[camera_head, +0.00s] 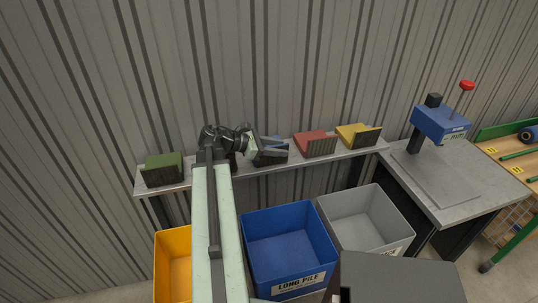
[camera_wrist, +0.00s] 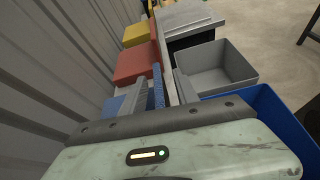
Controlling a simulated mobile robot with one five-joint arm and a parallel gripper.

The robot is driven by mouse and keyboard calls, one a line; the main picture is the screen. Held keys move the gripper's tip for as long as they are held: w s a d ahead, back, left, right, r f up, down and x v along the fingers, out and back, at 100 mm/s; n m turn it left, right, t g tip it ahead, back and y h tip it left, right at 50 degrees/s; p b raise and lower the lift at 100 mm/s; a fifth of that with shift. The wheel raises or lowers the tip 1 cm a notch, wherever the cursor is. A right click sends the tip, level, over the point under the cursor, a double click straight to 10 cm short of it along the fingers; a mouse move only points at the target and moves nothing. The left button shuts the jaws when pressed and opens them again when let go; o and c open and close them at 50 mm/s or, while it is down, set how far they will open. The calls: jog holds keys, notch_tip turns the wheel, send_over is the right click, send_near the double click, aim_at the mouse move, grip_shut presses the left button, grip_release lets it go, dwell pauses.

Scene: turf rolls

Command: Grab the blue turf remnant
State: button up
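The blue turf remnant (camera_wrist: 158,86) shows in the wrist view as a narrow speckled blue strip between the two fingers of my gripper (camera_wrist: 162,88). A gap shows between the strip and the right finger; contact with the left finger is unclear. A wider blue piece (camera_wrist: 112,106) lies left of the left finger. In the head view my gripper (camera_head: 270,149) reaches right over the shelf with its fingers apart, and the blue piece (camera_head: 276,140) behind is mostly hidden.
The shelf (camera_head: 235,171) also bears green (camera_head: 164,167), red (camera_head: 315,139) and yellow (camera_head: 352,133) pieces. Yellow (camera_head: 172,270), blue (camera_head: 288,247) and grey (camera_head: 366,216) bins stand below. A blue press (camera_head: 440,122) stands on a table at right. A corrugated wall is close behind.

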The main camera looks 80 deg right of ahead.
grip_shut()
dwell(1.4)
